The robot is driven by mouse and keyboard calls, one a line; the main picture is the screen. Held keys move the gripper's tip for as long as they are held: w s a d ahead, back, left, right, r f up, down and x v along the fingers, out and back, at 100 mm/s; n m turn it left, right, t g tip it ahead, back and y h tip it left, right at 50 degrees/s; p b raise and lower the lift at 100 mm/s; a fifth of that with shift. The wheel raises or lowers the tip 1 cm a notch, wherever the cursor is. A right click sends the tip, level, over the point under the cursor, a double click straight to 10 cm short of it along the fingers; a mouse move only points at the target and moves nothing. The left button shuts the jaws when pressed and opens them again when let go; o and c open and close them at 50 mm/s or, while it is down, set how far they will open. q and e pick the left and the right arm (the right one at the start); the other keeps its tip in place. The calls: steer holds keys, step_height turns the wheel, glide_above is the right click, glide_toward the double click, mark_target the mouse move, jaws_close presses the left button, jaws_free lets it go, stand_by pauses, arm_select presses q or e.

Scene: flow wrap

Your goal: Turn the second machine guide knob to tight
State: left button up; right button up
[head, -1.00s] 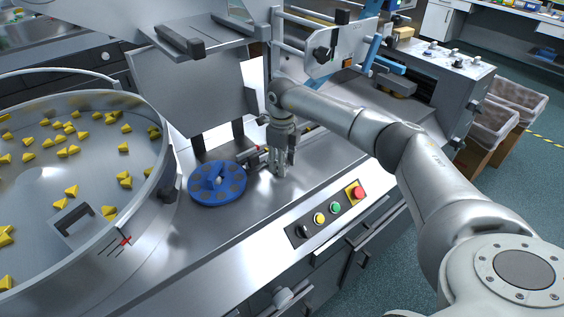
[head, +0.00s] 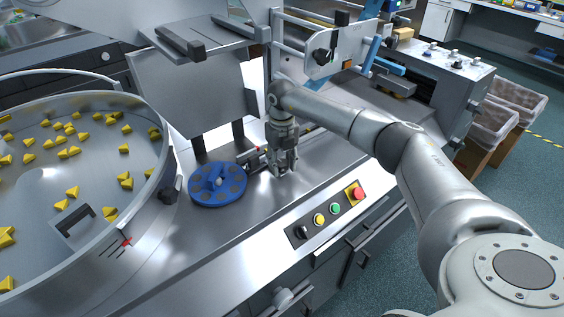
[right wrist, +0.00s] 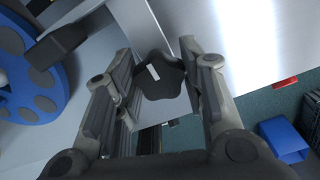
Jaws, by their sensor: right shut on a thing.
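My right gripper (head: 284,168) points down at the machine deck, just right of the blue disc (head: 217,184). In the right wrist view the right gripper (right wrist: 165,90) has its fingers on both sides of a dark lobed guide knob (right wrist: 160,78) and is shut on it. A short white mark on the knob's top shows, tilted a little from the picture's vertical. In the head view the fingers hide the knob. I cannot read any tight or loose marking. My left gripper is not in view.
A large round bowl (head: 150,100) with several yellow pieces stands at the left. A button panel (head: 327,217) lies on the front of the deck. Upright grey panels and a guide frame with another black knob (head: 320,56) stand behind the gripper.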

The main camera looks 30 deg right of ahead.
mark_target(282, 162)
steer(key=shift+w+r, duration=0.15)
steer(key=shift+r, duration=0.05)
steer(key=o, duration=0.8)
steer(key=shift+o, duration=1)
steer(key=shift+f, duration=0.1)
step_height(282, 162, up, 12)
steer(key=shift+f, duration=0.1)
